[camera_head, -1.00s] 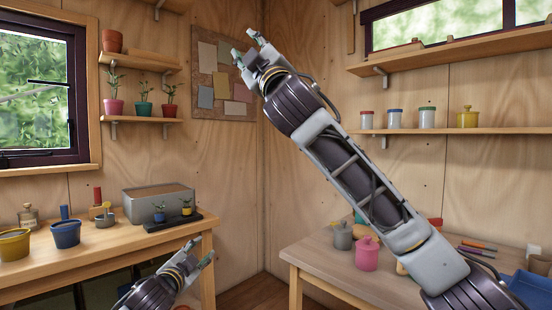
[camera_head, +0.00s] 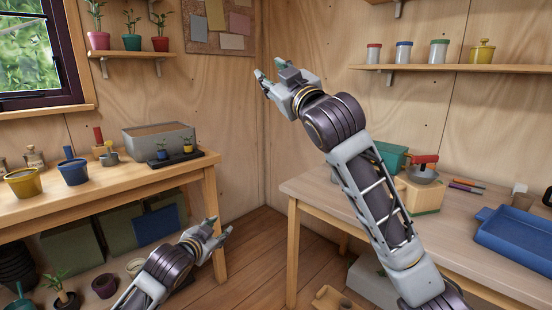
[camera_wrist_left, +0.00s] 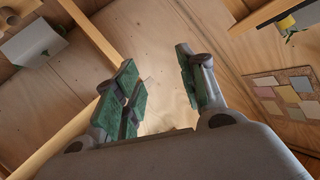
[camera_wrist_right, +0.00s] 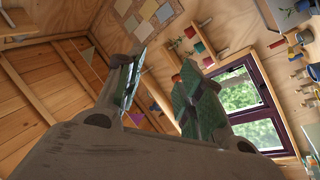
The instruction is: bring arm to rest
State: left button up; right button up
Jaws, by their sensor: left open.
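My right gripper (camera_head: 267,74) is raised in the middle of the head view, in front of the plywood corner, with its arm coming up from the lower right. Its green-padded fingers stand apart with nothing between them in the right wrist view (camera_wrist_right: 160,88). My left gripper (camera_head: 221,229) is low in the head view, in front of the left bench's right end, pointing up and right. Its fingers are apart and empty in the left wrist view (camera_wrist_left: 160,85). The right forearm hides part of the right bench.
The left bench (camera_head: 90,187) bears pots and a grey planter (camera_head: 150,140). The right bench (camera_head: 318,190) bears a teal box (camera_head: 392,157), a red-handled tool (camera_head: 424,160) and a blue tray (camera_head: 515,235). A shelf (camera_head: 420,68) holds jars. Open floor (camera_head: 255,250) lies between the benches.

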jog(key=s+d+f+m+g+h, duration=0.1)
jog(key=s+d+f+m+g, duration=0.2)
jog(key=f, duration=1.3)
jog(key=d+f+m+g+h, duration=0.15)
jog(key=d+f, duration=0.35)
jog(key=f, duration=1.2)
jog(key=s+d+f+m+g+h, duration=0.2)
jog(key=d+f+m, duration=0.15)
jog(key=f, duration=1.25)
pick_arm(q)
jog(key=s+d+f+n+g, duration=0.2)
jog(key=s+f+n+g, duration=0.1)
jog(key=s+f, duration=1.3)
jog(key=s+d+f+n+g, duration=0.2)
jog(key=s+f+g, duration=0.3)
jog(key=s+f, duration=1.1)
notch_tip(320, 180, down, 2)
jog(key=shift+s+d+f+n+h, duration=0.1)
jog(key=shift+s+d+n+h, duration=0.3)
jog(key=shift+n, duration=0.1)
pick_arm(e)
jog(key=s+d+f+m+g+h, duration=0.1)
jog(key=s+f+g, duration=0.6)
jog(key=s+f, duration=1.9)
notch_tip(320, 180, down, 3)
jog(key=shift+d+f+m, duration=0.1)
jog(key=shift+d+m, duration=0.2)
jog(key=shift+d, duration=0.25)
